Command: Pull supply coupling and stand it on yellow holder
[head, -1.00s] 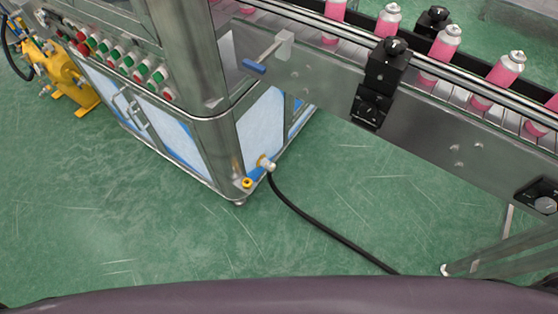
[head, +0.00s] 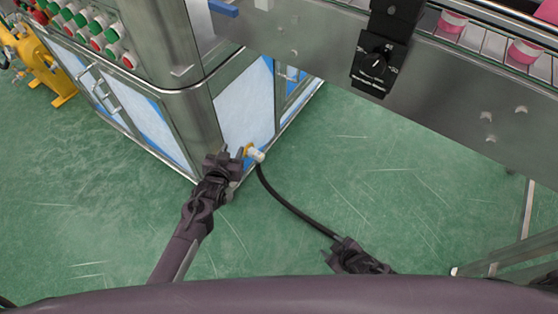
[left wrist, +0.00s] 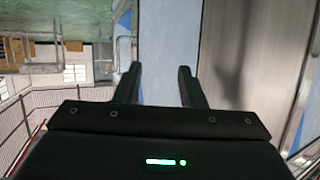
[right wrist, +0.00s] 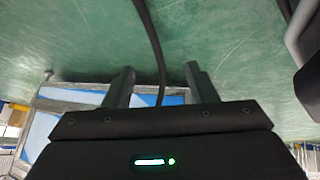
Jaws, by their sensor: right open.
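The supply coupling (head: 256,154), pale with a yellow part beside it, sits low on the machine's corner. A black hose (head: 292,207) runs from it toward the lower right. My left gripper (head: 225,156) is just left of the coupling and partly covers the fitting; its fingers, apart and empty in the left wrist view (left wrist: 158,82), face a blue-and-white panel. My right gripper (head: 333,248) is at the hose's lower part. In the right wrist view its fingers (right wrist: 163,85) are apart with the hose passing between them. I cannot make out a separate yellow holder.
The steel machine cabinet (head: 165,130) stands at the left with several push buttons. A yellow pump-like unit (head: 52,72) is at far left. The conveyor (head: 455,95) with pink cans crosses the upper right. Green floor (head: 370,180) is free between them.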

